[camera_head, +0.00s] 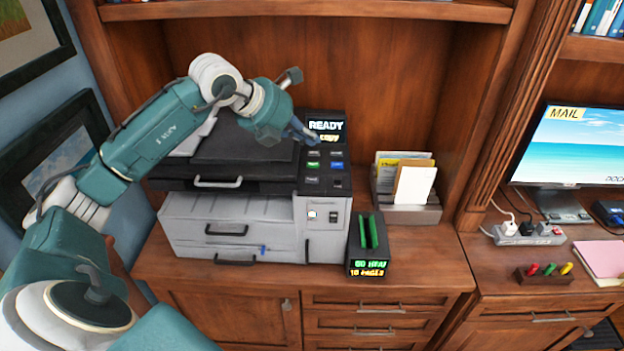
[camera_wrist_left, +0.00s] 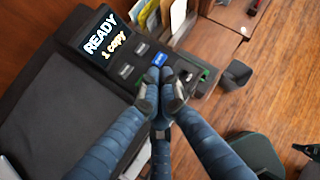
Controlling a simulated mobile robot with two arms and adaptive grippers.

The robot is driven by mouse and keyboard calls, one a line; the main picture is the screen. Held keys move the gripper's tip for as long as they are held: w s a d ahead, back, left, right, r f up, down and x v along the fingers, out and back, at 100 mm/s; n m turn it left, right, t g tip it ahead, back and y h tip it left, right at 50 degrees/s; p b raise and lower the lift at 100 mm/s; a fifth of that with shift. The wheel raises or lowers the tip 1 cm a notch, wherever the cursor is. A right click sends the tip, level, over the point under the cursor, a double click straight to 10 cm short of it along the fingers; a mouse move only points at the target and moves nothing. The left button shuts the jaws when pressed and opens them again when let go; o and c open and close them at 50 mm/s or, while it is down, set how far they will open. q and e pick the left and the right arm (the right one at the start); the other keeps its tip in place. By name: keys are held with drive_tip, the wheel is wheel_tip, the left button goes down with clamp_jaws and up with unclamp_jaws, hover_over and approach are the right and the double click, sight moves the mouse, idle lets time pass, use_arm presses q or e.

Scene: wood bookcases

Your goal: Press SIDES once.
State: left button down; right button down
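The grey printer-copier (camera_head: 240,218) stands on the wooden counter with its black button panel (camera_head: 325,187) at the right. The panel's display (camera_head: 325,130) reads READY with a copy line, and "1 copy" shows on the display in the left wrist view (camera_wrist_left: 105,38). Below the display are several small buttons, including a green one (camera_head: 313,165) and a blue one (camera_head: 337,165). Their labels are too small to read, so I cannot tell which is SIDES. My left gripper (camera_head: 312,138) is shut and empty over the panel's upper part. Its fingertips (camera_wrist_left: 160,82) hide some buttons; contact is unclear.
A narrow black device (camera_head: 367,245) with green slots stands right of the printer. A paper holder (camera_head: 408,210) with envelopes is behind it. A power strip (camera_head: 528,234), a monitor (camera_head: 568,145) and a peg block (camera_head: 543,277) are on the right desk. A shelf (camera_head: 300,10) spans above.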

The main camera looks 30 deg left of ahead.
sight(310, 181)
use_arm(q)
drive_tip(key=shift+f, duration=0.1)
wheel_tip(310, 181, down, 8)
drive_tip(key=b, duration=0.6)
drive_tip(key=shift+f+b, duration=0.3)
drive_tip(key=shift+b, duration=0.1)
idle(0.9)
drive_tip(key=shift+f+b, duration=0.4)
drive_tip(key=shift+b, duration=0.15)
drive_tip(key=shift+f+b, duration=0.4)
idle(0.5)
drive_tip(key=shift+r, duration=0.1)
drive_tip(key=shift+r+p, duration=0.45)
drive_tip(key=shift+r, duration=0.2)
drive_tip(key=shift+r, duration=0.15)
